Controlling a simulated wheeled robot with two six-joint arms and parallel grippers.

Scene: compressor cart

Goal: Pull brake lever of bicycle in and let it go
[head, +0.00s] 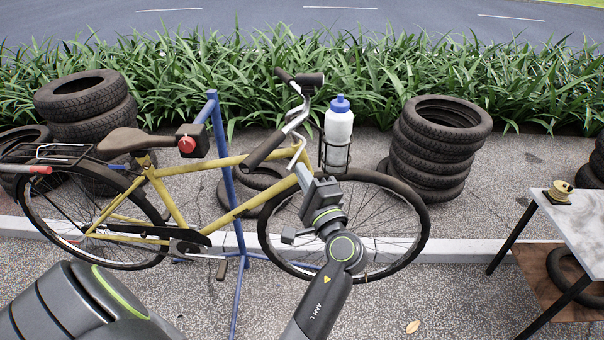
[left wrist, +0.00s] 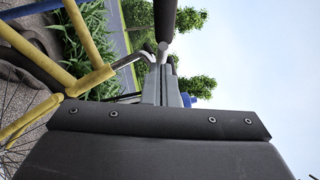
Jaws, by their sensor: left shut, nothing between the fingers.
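A yellow bicycle (head: 178,172) stands clamped in a blue repair stand (head: 233,185), its handlebar toward the right. The near dark handlebar grip (head: 264,151) has a thin silver brake lever (head: 301,150) curving down beside it. My left gripper (head: 305,174) is just below the handlebar, shut and empty, with its fingers pointing up toward the lever. In the left wrist view the shut fingers (left wrist: 161,88) lie close to the end of the dark grip (left wrist: 165,20) and a bent silver rod (left wrist: 128,62). I cannot tell whether they touch the lever. My right gripper is not in view.
A white bottle with a blue cap (head: 339,123) sits in a holder right of the handlebar. Tyre stacks (head: 440,140) stand behind. A table (head: 578,220) is at the right edge. The paving below right is mostly clear.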

